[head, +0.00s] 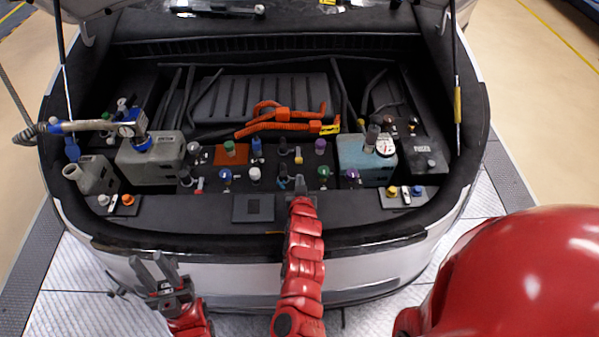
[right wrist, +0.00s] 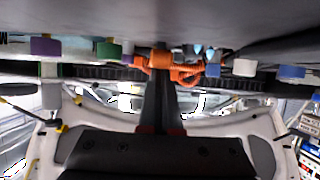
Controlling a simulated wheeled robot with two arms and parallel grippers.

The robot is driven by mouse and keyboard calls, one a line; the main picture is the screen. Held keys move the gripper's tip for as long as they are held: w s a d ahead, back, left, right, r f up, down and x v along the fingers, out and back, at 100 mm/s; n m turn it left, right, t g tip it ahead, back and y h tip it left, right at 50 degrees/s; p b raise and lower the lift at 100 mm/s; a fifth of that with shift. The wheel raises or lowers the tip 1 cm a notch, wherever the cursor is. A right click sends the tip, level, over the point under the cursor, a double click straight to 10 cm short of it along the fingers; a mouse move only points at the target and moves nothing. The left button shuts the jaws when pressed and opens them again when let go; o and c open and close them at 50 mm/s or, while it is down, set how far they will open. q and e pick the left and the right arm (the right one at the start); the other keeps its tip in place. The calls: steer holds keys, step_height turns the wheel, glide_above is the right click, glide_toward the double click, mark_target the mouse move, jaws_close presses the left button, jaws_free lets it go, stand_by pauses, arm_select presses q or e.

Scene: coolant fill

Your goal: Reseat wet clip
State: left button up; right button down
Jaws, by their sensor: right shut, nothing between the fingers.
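Several coloured clips and caps sit in rows across the middle of the open bay. They include a green one (head: 323,172), a purple one (head: 352,174), a white one (head: 254,174) and a blue one (head: 225,174). I cannot tell which is the wet clip. My right gripper (head: 300,184) is shut and empty at the front row, between the white and green ones; contact is unclear. In the right wrist view its fingers (right wrist: 161,92) are together, with coloured caps beyond. My left gripper (head: 153,266) is open and empty, outside the front bumper.
A grey reservoir (head: 150,165) with a hose fitting (head: 132,130) stands at left. A light-blue tank (head: 362,160) with a gauge (head: 386,146) stands at right. Orange cables (head: 280,125) cross the middle. The bay's front lip (head: 180,225) lies between my left gripper and the clips.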

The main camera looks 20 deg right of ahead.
steer(key=shift+w, duration=0.15)
steer(key=shift+w+d+r, duration=0.15)
steer(key=shift+w+r, duration=0.15)
steer(key=shift+w, duration=0.2)
steer(key=shift+w+r, duration=0.1)
